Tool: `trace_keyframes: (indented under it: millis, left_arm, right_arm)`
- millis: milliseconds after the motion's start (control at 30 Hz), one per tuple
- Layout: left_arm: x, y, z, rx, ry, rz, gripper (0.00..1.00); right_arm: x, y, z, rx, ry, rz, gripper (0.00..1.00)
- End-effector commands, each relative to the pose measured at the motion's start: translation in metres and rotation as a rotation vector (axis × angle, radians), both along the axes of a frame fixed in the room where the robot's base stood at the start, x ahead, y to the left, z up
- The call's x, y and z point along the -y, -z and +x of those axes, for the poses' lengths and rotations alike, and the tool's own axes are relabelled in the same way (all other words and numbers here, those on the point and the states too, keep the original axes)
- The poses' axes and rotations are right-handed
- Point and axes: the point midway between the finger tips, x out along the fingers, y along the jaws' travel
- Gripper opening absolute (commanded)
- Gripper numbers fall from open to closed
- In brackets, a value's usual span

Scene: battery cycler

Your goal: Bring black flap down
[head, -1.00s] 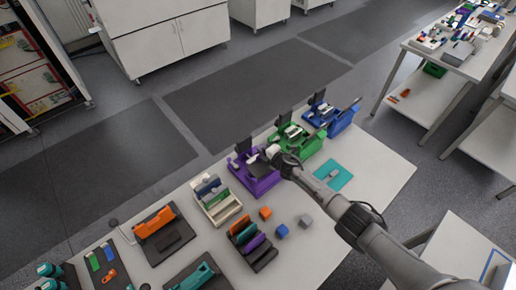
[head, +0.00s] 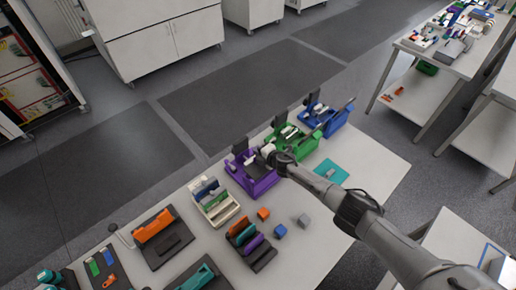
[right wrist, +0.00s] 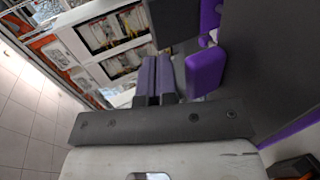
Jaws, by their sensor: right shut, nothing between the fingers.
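The purple cycler unit (head: 254,185) stands on the white table with its black flap (head: 239,146) upright at its back. My right gripper (head: 267,151) is over the right side of this unit, to the right of the flap. In the right wrist view its fingers (right wrist: 155,80) are shut together with nothing between them. A purple block-like part (right wrist: 205,72) and a dark panel (right wrist: 174,22) are close beyond the fingertips. I cannot tell whether the fingers touch either. My left gripper is not in view.
A green unit (head: 300,147) and a blue unit (head: 334,124), each with an upright black flap, stand behind to the right. A white rack (head: 216,213) is at the left. Small cubes and a dark rack (head: 262,256) lie in front. A teal plate (head: 333,171) is right.

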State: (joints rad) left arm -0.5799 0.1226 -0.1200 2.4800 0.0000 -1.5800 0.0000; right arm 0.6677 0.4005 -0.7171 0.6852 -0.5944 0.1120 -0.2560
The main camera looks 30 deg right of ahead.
Motion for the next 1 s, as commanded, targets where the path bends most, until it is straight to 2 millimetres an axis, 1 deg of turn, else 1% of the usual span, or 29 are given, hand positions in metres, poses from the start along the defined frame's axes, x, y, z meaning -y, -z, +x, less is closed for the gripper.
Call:
trace_keyframes:
  millis: [167, 267, 400, 500, 633, 767, 833, 1000]
  left_arm:
    - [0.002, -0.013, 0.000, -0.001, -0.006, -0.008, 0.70]
    - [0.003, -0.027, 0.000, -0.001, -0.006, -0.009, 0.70]
    - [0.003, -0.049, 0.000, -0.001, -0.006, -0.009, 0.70]
    - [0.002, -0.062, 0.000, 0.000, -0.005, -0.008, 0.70]
    - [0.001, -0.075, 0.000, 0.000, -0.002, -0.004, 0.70]
    - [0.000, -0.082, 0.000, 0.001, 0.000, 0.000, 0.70]
    - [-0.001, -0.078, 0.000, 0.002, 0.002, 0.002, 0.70]
    - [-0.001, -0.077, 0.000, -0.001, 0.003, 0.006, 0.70]
  right_arm:
    - [0.001, -0.013, 0.000, 0.000, 0.001, 0.000, 0.00]
    - [0.002, -0.027, -0.001, 0.000, 0.002, 0.000, 0.00]
    - [0.003, -0.050, -0.001, 0.000, 0.004, 0.000, 0.00]
    - [0.004, -0.073, -0.001, 0.003, 0.001, -0.005, 0.00]
    - [0.004, -0.099, -0.001, 0.002, 0.001, -0.005, 0.00]
    - [0.004, -0.120, -0.001, 0.002, 0.003, -0.003, 0.00]
    - [0.004, -0.123, 0.000, 0.004, 0.002, -0.003, 0.00]
    - [0.003, -0.135, 0.000, 0.003, 0.003, -0.002, 0.00]
